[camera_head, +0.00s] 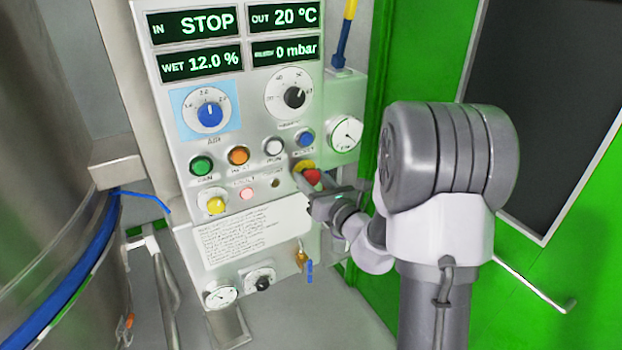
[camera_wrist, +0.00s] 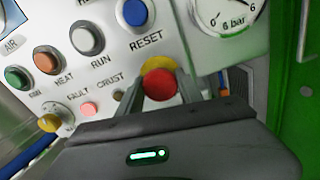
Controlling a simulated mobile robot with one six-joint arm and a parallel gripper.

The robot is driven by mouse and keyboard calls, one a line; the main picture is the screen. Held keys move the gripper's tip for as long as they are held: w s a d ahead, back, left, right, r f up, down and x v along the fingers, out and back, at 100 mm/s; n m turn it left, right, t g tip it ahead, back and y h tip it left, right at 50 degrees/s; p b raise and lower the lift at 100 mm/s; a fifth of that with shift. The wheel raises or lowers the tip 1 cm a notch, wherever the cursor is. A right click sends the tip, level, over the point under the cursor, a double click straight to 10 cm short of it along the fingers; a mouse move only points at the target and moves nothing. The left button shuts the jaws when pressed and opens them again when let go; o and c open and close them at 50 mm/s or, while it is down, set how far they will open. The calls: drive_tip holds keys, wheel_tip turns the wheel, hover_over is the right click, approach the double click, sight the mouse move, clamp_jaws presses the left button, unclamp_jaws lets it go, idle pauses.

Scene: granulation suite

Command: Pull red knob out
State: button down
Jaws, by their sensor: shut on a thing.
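The red knob (camera_head: 312,177) sits at the lower right of the white control panel (camera_head: 180,110), in front of a yellow backing disc (camera_wrist: 158,64). It also shows in the wrist view (camera_wrist: 160,86), just below and right of the RESET button. My gripper (camera_head: 308,188) is at the knob, and in the wrist view its fingers (camera_wrist: 166,90) stand on either side of it. The jaws are shut on the red knob. The knob's far side and stem are hidden.
Close by are the blue RESET button (camera_wrist: 135,13), the white RUN button (camera_wrist: 87,38), the orange HEAT button (camera_wrist: 46,62) and a pressure gauge (camera_head: 346,134). A small blue-handled valve (camera_head: 309,270) hangs below. A steel vessel (camera_head: 50,200) stands at left, a green door (camera_head: 540,270) at right.

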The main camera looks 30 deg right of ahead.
drive_tip(key=shift+s, duration=0.5)
drive_tip(key=c, duration=0.8)
unclamp_jaws()
drive_tip(key=shift+o, duration=0.2)
drive_tip(key=s+p, duration=1.5)
drive_tip(key=s, duration=0.2)
drive_tip(key=shift+s+d, duration=0.25)
drive_tip(key=shift+d, duration=0.05)
